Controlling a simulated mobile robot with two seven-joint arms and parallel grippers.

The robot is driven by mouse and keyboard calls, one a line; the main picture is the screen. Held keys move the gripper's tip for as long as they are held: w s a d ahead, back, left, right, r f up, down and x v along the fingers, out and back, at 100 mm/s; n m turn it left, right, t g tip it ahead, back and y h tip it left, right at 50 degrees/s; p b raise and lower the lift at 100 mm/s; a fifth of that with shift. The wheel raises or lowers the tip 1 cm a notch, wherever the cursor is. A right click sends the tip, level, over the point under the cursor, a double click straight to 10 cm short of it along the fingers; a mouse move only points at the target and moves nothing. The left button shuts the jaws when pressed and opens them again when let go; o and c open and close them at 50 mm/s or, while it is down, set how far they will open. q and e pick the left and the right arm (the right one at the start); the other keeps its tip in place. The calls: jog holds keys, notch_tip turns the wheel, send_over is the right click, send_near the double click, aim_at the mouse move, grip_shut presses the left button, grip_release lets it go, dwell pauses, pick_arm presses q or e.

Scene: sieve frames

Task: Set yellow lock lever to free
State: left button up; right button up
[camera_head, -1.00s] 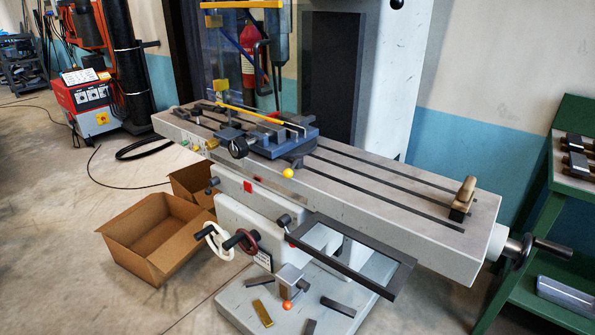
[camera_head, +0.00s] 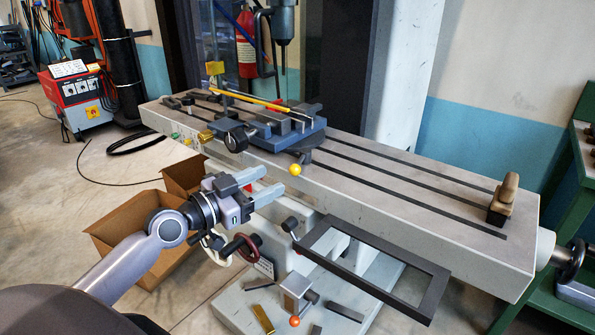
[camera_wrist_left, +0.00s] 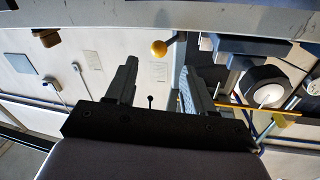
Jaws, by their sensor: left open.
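The yellow lock lever shows as a yellow ball knob (camera_head: 295,170) on a short stem at the front edge of the machine table, just below the blue vise. In the left wrist view the yellow knob (camera_wrist_left: 158,48) appears just beyond and between the fingertips, and its stem leads off to the right. My left gripper (camera_head: 270,181) is open and empty, in front of the table's front face, a little left of and below the knob. Its two fingers (camera_wrist_left: 156,70) also show in the wrist view, apart from the knob. My right gripper is not in view.
The blue vise (camera_head: 262,138) with a black round knob sits on the slotted table (camera_head: 400,195). A dark rectangular frame (camera_head: 370,265) juts out below the table. An orange-knobbed lever (camera_head: 295,321) is lower down. Cardboard boxes (camera_head: 120,222) stand at left.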

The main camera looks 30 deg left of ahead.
aim_at(290, 171)
pick_arm(q)
jog(key=shift+p+x, duration=0.8)
jog(key=shift+x, duration=2.6)
jog(key=shift+f, duration=0.1)
grip_shut()
